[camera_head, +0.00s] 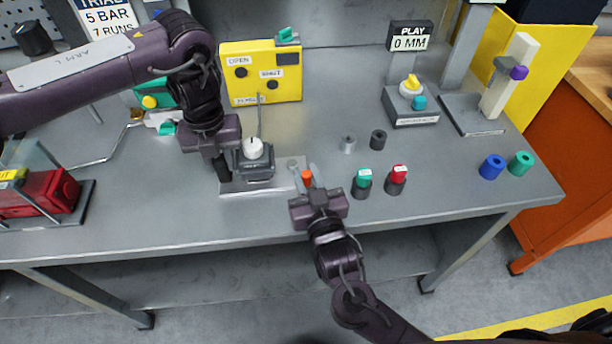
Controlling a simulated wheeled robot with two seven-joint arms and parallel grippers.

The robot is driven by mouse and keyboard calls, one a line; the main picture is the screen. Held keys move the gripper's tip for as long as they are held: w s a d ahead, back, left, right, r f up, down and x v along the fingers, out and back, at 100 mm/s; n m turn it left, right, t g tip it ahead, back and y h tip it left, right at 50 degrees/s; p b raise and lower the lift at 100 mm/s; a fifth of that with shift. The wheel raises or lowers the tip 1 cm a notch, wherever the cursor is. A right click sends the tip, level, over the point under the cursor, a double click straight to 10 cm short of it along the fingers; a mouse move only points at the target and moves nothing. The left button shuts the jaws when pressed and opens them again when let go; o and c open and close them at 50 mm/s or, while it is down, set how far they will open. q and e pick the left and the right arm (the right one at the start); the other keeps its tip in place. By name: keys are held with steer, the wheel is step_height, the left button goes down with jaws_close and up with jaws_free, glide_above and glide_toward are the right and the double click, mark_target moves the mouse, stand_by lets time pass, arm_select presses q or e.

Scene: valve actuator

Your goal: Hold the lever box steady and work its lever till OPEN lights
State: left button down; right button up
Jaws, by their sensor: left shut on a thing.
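The lever box (256,168) is a small dark grey block with a round white top, standing on a light metal plate (240,188) at the middle of the bench. My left gripper (228,168) comes down from above at the box's left side and is shut on it; the gripper hides part of that side. An orange lever knob (307,178) shows to the right of the box. My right gripper (306,172) reaches up from the front, its fingers apart on either side of the knob. The yellow panel (288,92) behind has an OPEN label above a dark round lamp.
Green-topped (364,178) and red-topped (398,174) cylinders stand to the right of my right gripper. Two small rings lie behind them. A PLAY gauge (409,42) reads 0 MM. A red device (50,195) stands at the left.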

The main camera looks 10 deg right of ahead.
steer(key=o, duration=0.3)
steer(key=shift+s, duration=0.1)
steer(key=s, duration=0.4)
steer(key=s+d, duration=0.1)
steer(key=s, duration=0.6)
steer(key=shift+s+d, duration=0.4)
